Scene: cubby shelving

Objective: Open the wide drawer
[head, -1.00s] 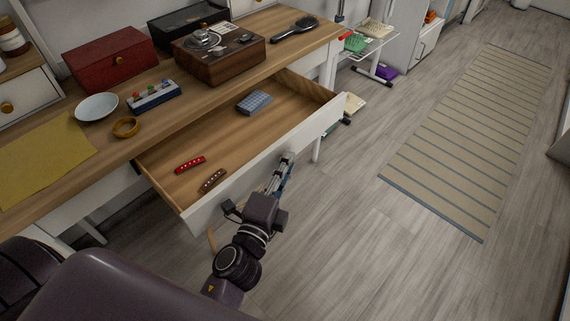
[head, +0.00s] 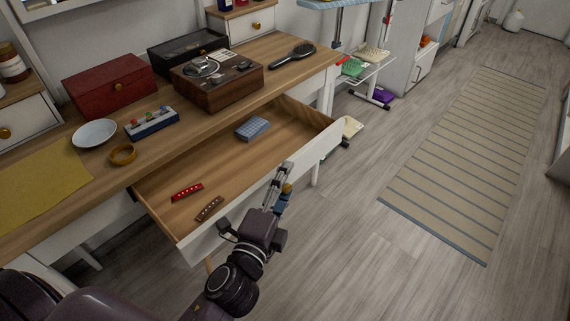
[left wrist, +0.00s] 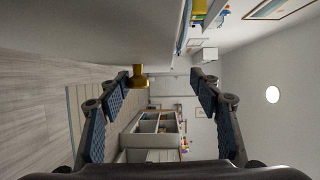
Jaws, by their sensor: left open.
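The wide drawer (head: 315,158) is pulled out from under the wooden desk top, with its wooden inside showing and its white front toward me. A gold knob (head: 287,188) on its front shows beside my left fingers. My left gripper (head: 282,178) is open just in front of the drawer front. In the left wrist view the knob (left wrist: 138,77) lies near the left fingertip, with a wide gap between the fingers (left wrist: 164,82). The fingers are not closed on it. My right gripper is not in view.
The drawer holds a blue box-like block (head: 253,128), a red piece (head: 187,192) and a brown piece (head: 209,209). On the desk stand a turntable (head: 218,85), a red box (head: 110,87) and a white bowl (head: 94,133). Floor to the right is clear to the striped rug (head: 465,155).

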